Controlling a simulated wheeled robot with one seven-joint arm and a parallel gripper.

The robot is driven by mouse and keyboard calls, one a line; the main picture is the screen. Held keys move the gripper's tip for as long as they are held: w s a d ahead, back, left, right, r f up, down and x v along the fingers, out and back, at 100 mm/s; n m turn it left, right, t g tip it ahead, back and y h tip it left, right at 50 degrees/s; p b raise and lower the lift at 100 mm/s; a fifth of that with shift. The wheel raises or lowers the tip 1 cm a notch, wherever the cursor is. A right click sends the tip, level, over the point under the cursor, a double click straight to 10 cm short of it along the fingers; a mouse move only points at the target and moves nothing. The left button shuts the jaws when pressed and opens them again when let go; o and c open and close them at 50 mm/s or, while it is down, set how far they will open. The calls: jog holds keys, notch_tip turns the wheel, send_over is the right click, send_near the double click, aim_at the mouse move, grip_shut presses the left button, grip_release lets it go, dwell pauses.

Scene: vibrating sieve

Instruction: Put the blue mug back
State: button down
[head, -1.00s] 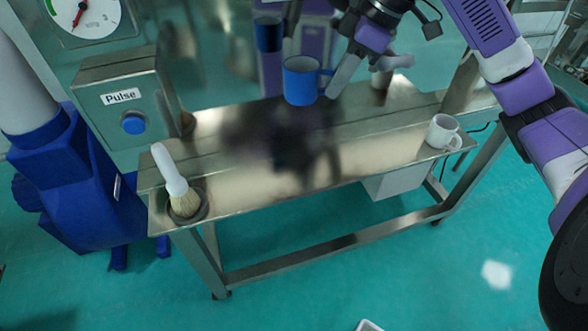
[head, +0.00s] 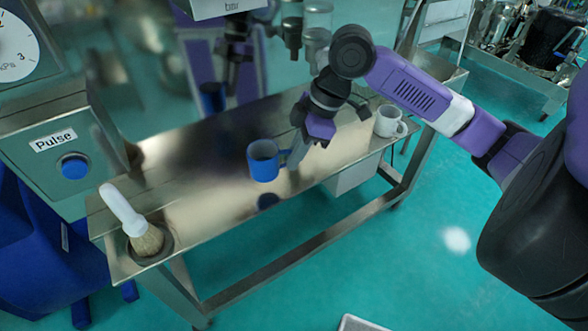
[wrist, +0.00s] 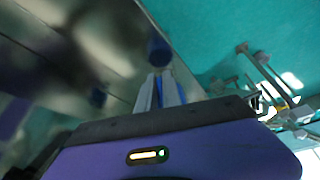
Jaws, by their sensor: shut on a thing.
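The blue mug (head: 263,160) is upright over the middle of the steel table (head: 215,205). Its dark reflection shows apart below it, so it hangs a little above the top. My gripper (head: 292,157) is to the right of the mug, shut on its handle side; the fingers hide most of the handle. In the wrist view the blue mug (wrist: 158,50) is dark, just beyond the fingertips of my gripper (wrist: 168,90).
A white mug (head: 390,121) stands at the table's right end, near my wrist. The Pulse control box (head: 60,145) is at the left. The tabletop between brush and blue mug is clear.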

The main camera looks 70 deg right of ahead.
jog(key=shift+f, duration=2.55)
jog(key=shift+f, duration=0.1)
jog(key=c, duration=1.5)
grip_release()
